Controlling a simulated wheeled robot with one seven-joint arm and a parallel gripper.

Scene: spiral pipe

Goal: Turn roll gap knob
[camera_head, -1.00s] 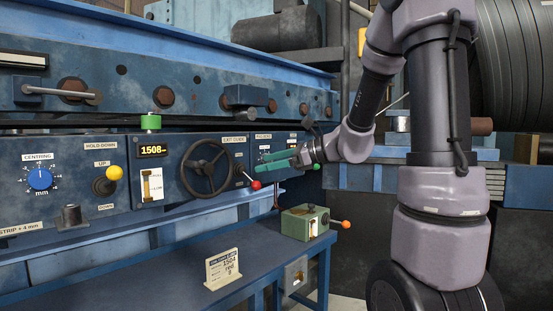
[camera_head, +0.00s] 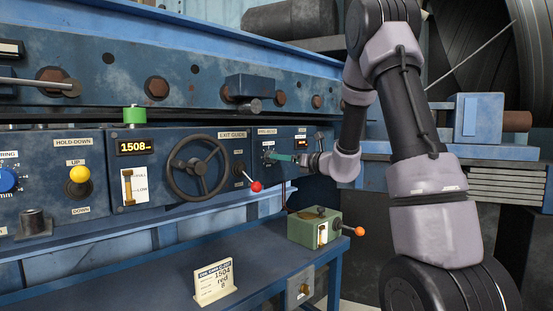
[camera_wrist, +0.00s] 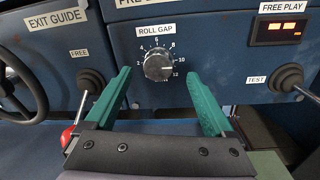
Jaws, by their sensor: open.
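The roll gap knob (camera_wrist: 158,66) is a round silver knob with a numbered dial on the blue panel, under a "ROLL GAP" label, upper middle of the wrist view. My gripper (camera_wrist: 164,92) is open, its two green fingers pointing toward the panel on either side of the knob in that view. Nothing is between the fingers, and I cannot tell how far the fingertips are from the panel. In the head view my gripper (camera_head: 283,158) is at the right end of the panel, and the knob cannot be made out clearly there.
The "TEST" lever (camera_wrist: 289,82) is right of the knob and the "FREE" lever (camera_wrist: 91,80) is left. The handwheel (camera_head: 198,167) and the red-tipped lever (camera_head: 256,187) lie left of my gripper. A green box (camera_head: 314,227) with an orange-tipped lever stands on the bench below.

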